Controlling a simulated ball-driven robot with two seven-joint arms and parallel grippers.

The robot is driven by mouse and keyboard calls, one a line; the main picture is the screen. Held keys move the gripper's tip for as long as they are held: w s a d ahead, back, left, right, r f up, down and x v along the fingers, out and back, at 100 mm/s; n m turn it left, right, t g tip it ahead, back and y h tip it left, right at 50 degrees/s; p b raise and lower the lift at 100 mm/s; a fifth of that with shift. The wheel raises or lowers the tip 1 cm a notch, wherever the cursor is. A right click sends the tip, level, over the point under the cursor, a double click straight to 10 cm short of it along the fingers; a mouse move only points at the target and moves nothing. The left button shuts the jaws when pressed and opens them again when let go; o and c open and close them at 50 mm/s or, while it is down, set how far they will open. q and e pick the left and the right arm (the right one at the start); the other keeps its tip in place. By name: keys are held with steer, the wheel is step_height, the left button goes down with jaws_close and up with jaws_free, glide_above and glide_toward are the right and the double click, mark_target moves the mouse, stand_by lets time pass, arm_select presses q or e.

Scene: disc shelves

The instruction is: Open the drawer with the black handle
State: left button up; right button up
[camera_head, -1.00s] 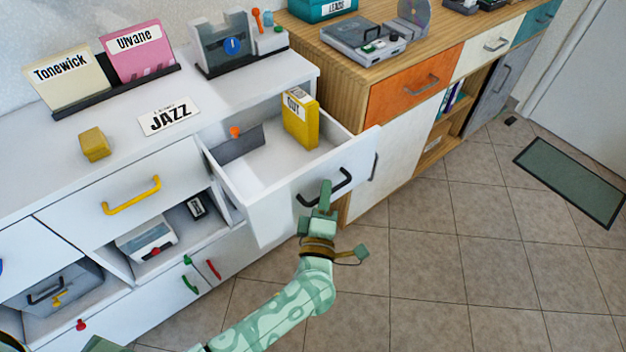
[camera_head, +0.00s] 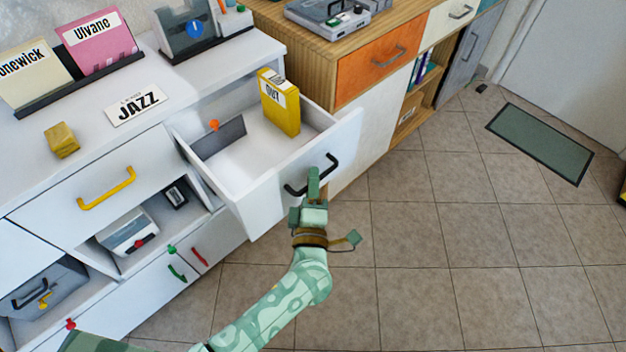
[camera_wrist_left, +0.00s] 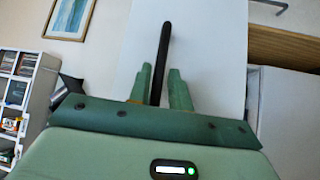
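The black handle (camera_head: 311,180) is on the front of a white drawer (camera_head: 268,205) in the white cabinet. The drawer stands well out, its inside showing. My left gripper (camera_head: 315,184) is at the middle of this handle. The fingers hide part of the handle. My right gripper is not in view.
The open drawer holds a yellow box (camera_head: 280,105) and a grey divider (camera_head: 218,138). A wooden cabinet with an orange drawer (camera_head: 383,68) stands beside it. A closed drawer with a yellow handle (camera_head: 107,190) is at left.

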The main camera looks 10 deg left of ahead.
arm_select(q)
steer(key=shift+r, duration=0.1)
steer(key=shift+s, duration=0.4)
steer(key=s+d+f+p, duration=0.1)
steer(key=s+f+p, duration=0.1)
steer(key=s, duration=1.3)
steer(key=shift+s+d, duration=0.15)
steer(key=shift+d, duration=0.25)
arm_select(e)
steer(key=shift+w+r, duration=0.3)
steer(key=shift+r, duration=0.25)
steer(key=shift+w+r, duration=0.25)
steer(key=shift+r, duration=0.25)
arm_select(q)
steer(key=shift+f, duration=0.1)
